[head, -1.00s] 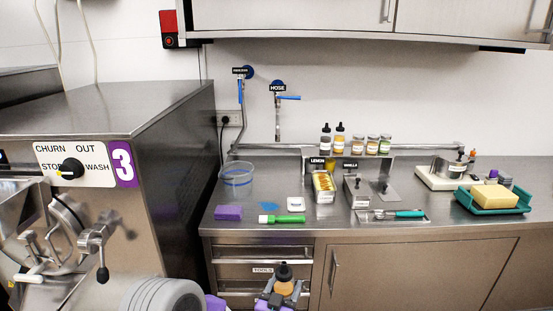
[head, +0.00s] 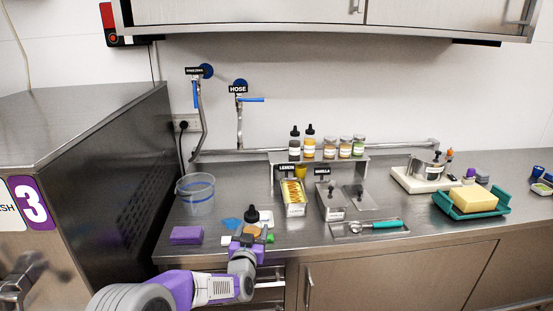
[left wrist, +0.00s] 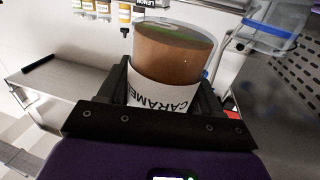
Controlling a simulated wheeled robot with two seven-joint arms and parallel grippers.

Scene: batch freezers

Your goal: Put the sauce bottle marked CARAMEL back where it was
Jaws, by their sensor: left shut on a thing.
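My left gripper (head: 247,240) is shut on the caramel sauce bottle (head: 251,217), which has a black cap and brown contents. In the left wrist view the bottle (left wrist: 172,62) fills the jaws, and its white label reads CARAMEL, upside down in the picture. My right gripper is not in view.
A clear bucket (head: 196,196) and a purple sponge (head: 187,235) are at the left. A lemon container (head: 293,198), metal containers (head: 331,203) and a scoop tray (head: 345,232) stand before the shelf. A teal tray (head: 472,210) with a yellow sponge is at the right.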

